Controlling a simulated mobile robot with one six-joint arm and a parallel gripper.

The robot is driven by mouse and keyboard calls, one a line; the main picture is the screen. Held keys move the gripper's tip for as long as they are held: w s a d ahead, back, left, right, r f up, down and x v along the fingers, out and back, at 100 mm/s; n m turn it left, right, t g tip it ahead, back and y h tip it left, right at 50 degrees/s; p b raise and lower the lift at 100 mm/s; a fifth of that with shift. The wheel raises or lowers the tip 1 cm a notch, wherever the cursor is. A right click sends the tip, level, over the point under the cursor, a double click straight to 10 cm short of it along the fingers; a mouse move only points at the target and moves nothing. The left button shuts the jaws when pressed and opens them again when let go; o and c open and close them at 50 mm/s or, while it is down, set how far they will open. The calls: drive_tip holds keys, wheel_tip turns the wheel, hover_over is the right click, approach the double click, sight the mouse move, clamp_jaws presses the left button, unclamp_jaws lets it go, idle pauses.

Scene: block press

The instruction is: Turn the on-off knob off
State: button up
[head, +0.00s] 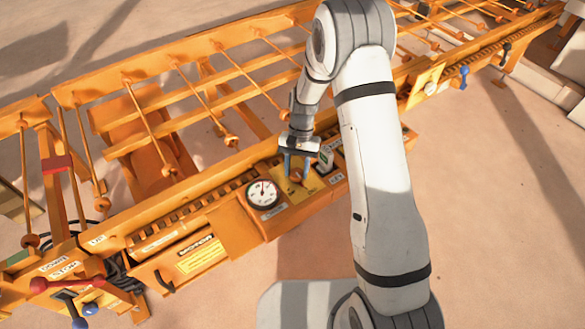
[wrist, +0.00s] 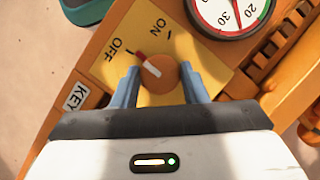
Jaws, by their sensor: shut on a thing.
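The on-off knob (wrist: 158,80) is a round orange-brown knob with a white pointer line and a red tip. It sits on a yellow plate (wrist: 205,62) marked ON and OFF. In the wrist view its red tip points up-left at the tick beside OFF, away from the ON tick. My gripper (wrist: 159,71) has its two blue-grey fingers on either side of the knob, shut on it. In the head view my gripper (head: 297,172) reaches down to the yellow plate (head: 291,192), and the knob is mostly hidden between the fingers.
A round dial gauge (head: 263,193) is left of the plate, and it shows close by in the wrist view (wrist: 230,12). A key switch panel (head: 326,158) stands just right of the fingers. Orange rails and rods (head: 165,100) fill the area behind.

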drive_tip(key=shift+s+f+n, duration=0.2)
drive_tip(key=shift+s+n, duration=0.1)
idle(0.6)
drive_tip(key=o, duration=1)
drive_tip(key=shift+w+r, duration=0.1)
drive_tip(key=shift+w, duration=0.05)
drive_tip(key=shift+c, duration=0.2)
drive_tip(key=shift+w+r, duration=0.1)
drive_tip(key=v, duration=0.7)
drive_tip(key=shift+w+r, duration=0.2)
drive_tip(key=shift+r, duration=0.05)
